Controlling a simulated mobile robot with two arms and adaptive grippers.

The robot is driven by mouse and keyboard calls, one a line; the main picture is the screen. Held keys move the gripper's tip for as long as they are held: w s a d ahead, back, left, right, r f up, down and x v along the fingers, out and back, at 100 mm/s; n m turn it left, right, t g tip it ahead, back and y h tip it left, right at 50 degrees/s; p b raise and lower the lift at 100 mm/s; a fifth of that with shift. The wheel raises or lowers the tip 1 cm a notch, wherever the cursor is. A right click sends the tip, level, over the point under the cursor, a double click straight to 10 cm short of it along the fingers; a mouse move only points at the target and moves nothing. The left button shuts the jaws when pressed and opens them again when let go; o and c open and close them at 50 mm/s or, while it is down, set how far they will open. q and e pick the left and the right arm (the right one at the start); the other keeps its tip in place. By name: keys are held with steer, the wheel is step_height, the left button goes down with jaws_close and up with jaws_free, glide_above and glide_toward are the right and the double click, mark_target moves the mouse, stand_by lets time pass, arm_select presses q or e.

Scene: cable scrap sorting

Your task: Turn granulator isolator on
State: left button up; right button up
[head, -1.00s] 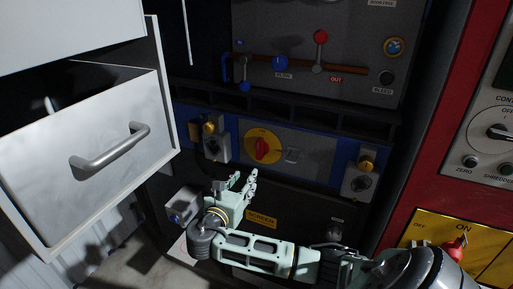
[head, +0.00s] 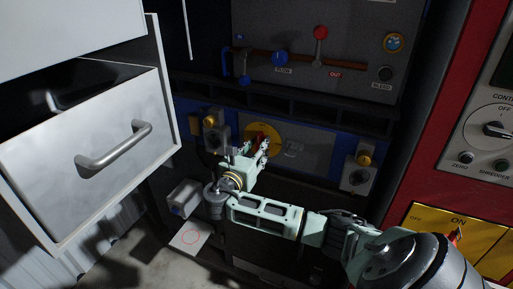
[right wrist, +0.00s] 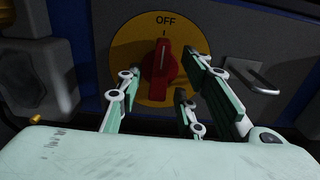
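A red rotary knob (right wrist: 161,66) sits on a round yellow dial (right wrist: 128,53) marked OFF at the top. The knob's pointer stands upright toward OFF. The dial also shows in the head view (head: 256,129) on the blue-edged panel, partly covered by my right gripper. My right gripper (head: 262,148) is in front of this dial. In the right wrist view its fingers (right wrist: 163,80) are spread, with one to the left of the knob and others to its right. I cannot tell whether any finger touches the knob. My left gripper is not in view.
A metal bracket (right wrist: 252,76) sticks out right of the dial. Yellow-capped fittings flank it, one at right (head: 364,158). An open white drawer (head: 60,170) is at left. A yellow ON/OFF panel (head: 425,222) is at lower right on the red cabinet.

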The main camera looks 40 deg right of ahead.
steer(key=shift+c, duration=0.2)
jaws_close()
steer(key=shift+m, duration=0.3)
steer(key=m, duration=0.3)
steer(key=shift+f+m, duration=0.15)
steer(key=shift+m, duration=0.15)
steer(key=shift+f+m+b, duration=0.15)
steer(key=shift+m+b, duration=4.25)
steer(key=shift+m, duration=2.5)
